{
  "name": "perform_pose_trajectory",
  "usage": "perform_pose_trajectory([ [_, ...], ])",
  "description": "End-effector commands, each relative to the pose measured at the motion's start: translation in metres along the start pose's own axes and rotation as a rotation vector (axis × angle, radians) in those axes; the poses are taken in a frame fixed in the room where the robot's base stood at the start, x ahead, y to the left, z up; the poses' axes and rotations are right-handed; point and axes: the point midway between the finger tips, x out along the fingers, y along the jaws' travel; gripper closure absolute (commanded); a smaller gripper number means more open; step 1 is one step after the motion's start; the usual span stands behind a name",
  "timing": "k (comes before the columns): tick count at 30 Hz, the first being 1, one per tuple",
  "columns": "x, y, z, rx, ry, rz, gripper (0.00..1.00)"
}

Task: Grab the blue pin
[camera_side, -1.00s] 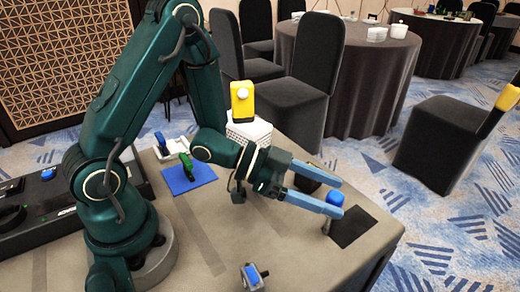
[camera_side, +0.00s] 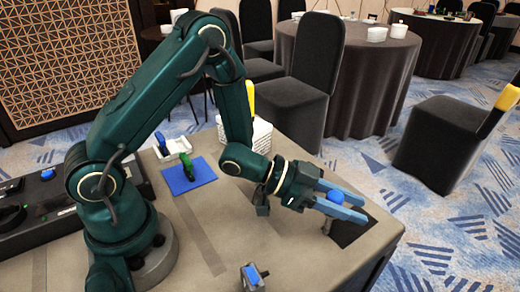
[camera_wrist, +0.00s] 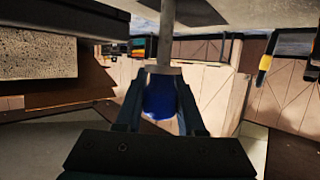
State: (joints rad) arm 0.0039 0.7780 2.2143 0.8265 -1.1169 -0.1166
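The blue pin (camera_side: 335,196) has a rounded blue head on a thin grey stem and stands upright at the black mat near the table's right end. My gripper (camera_side: 363,210) reaches in from the left with its light-blue fingers level, one on each side of the blue head. In the wrist view the blue head (camera_wrist: 159,97) sits between the two dark fingers (camera_wrist: 160,92), with its stem running upward in the picture. The fingers look open around it; I cannot tell whether either touches it.
A black mat (camera_side: 355,230) lies under the fingers. A small grey block with a blue top (camera_side: 253,277) is at the front edge. A green object (camera_side: 186,163) stands on a blue pad (camera_side: 205,172). A white box (camera_side: 262,135) with a yellow container (camera_side: 250,97) is behind my arm.

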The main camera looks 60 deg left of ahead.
Motion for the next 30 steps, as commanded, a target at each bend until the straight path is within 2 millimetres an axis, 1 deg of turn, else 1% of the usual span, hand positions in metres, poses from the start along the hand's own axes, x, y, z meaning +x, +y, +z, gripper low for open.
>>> perform_pose_trajectory([
  [1,0.000,0.000,0.000,0.000,0.000,0.000,0.85],
  [2,0.000,0.000,0.000,0.000,0.000,0.000,0.97],
  [3,0.000,0.000,0.000,0.000,0.000,0.000,1.00],
  [11,0.000,0.000,-0.001,0.000,0.001,0.000,1.00],
  [17,-0.002,0.000,-0.006,0.001,0.003,0.000,1.00],
  [23,-0.007,0.000,-0.021,0.005,0.004,-0.001,1.00],
  [28,-0.015,0.000,-0.041,0.007,0.006,-0.001,1.00],
  [30,-0.027,-0.011,-0.044,0.003,0.007,-0.007,1.00],
])
